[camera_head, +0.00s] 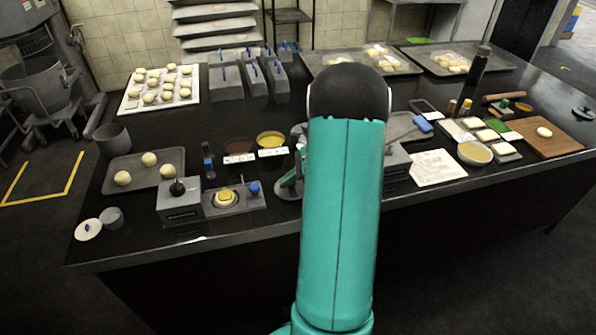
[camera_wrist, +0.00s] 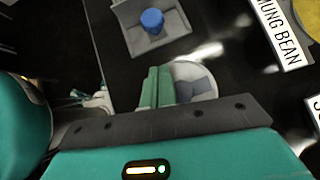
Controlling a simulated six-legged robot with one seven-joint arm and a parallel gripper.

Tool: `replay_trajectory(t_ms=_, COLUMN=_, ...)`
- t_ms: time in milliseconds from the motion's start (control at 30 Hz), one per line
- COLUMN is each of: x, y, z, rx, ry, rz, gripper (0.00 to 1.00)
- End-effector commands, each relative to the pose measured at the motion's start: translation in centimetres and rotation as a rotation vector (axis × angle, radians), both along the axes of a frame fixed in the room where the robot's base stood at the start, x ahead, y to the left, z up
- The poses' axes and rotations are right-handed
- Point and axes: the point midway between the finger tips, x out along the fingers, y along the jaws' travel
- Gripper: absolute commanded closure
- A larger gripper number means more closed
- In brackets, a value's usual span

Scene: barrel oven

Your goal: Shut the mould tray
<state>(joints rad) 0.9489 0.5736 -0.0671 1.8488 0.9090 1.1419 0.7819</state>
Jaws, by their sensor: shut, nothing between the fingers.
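The mould tray (camera_head: 243,207) is a grey slab sticking out to the right of a grey box (camera_head: 180,209) with a black knob on top. A yellow piece in a pale round cup (camera_head: 225,197) sits on the tray, and a blue knob (camera_head: 254,188) stands at its right end. In the wrist view the tray end (camera_wrist: 133,34) with its blue knob (camera_wrist: 152,20) shows at the top. My gripper (camera_wrist: 157,86) has its green fingers together and empty, apart from the knob. In the head view my gripper (camera_head: 290,179) shows partly, right of the tray, with my arm hiding much behind it.
A baking tray (camera_head: 175,160) with dough balls lies behind the box. Red and yellow bowls (camera_head: 271,139) with labels stand behind the mould tray. A grey disc (camera_wrist: 205,82) lies beside my fingers. A lid (camera_head: 88,230) and a small cup lie at the left edge.

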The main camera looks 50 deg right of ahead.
Motion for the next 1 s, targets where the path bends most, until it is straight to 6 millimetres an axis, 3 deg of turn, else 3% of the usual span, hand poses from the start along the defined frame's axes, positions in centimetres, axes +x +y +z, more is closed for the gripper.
replay_trajectory(t_ms=100, x=1.2, y=1.3, z=-1.5, rx=0.001, ry=0.000, rz=0.004, gripper=1.00)
replay_trajectory(t_ms=333, x=3.3, y=3.4, z=-1.2, rx=-0.002, ry=0.000, rz=0.004, gripper=1.00)
replay_trajectory(t_ms=833, x=4.0, y=4.1, z=-1.2, rx=-0.001, ry=-0.001, rz=0.004, gripper=1.00)
replay_trajectory(t_ms=1000, x=5.9, y=7.0, z=-1.2, rx=0.001, ry=-0.001, rz=0.008, gripper=1.00)
